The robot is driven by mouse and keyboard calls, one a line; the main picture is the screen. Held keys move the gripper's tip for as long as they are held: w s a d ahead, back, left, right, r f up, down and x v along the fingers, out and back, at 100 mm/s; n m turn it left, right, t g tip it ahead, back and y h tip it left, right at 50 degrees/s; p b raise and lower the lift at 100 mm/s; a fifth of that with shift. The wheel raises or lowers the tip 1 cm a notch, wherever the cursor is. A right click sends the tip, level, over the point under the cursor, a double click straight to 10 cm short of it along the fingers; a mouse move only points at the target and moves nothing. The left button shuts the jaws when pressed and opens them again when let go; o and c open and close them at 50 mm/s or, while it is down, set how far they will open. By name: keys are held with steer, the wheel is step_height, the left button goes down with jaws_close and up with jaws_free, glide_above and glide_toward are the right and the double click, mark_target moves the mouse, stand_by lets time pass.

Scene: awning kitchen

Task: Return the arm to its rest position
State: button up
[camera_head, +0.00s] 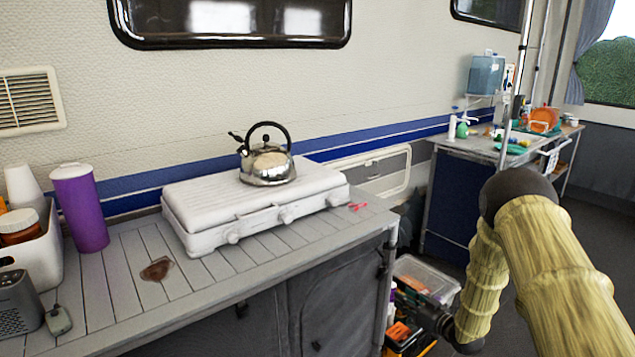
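My arm (556,262) enters from the lower right, rises to a dark elbow and bends down again. Its far end drops beside the right end of the grey slatted counter (112,262), over the floor. My gripper (430,317) seems to be the small dark part at the end of the wrist, in front of the boxes on the floor. Its fingers are too small and dark to make out, and I cannot tell whether it holds anything.
A steel kettle (267,166) stands on a white stove (250,207) on the counter. A purple cup (80,207) stands at left. A clear storage box (425,280) sits below my elbow. A second table (470,146) with small items stands behind. Open floor lies at right.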

steer(key=s+a+f+m+g+h, duration=0.2)
steer(key=s+f, duration=0.6)
steer(key=s, duration=0.2)
steer(key=s+a+f+m+g+h, duration=0.1)
steer(key=s+a+f+g+h, duration=0.2)
steer(key=s+f, duration=0.5)
steer(key=s+a+f+m+g+h, duration=0.1)
steer(key=s+f+g, duration=0.1)
steer(key=s, duration=0.8)
steer(key=s+a+f+m+g+h, duration=0.1)
steer(key=s+f+g, duration=0.15)
steer(key=s, duration=0.75)
steer(key=s+a+r+g, duration=0.15)
steer(key=s+g, duration=0.35)
steer(key=s, duration=1.5)
step_height(320, 180, up, 14)
steer(key=p, duration=1.3)
steer(key=shift+w+f+h, duration=0.25)
steer(key=shift+h, duration=0.15)
steer(key=shift+s, duration=0.1)
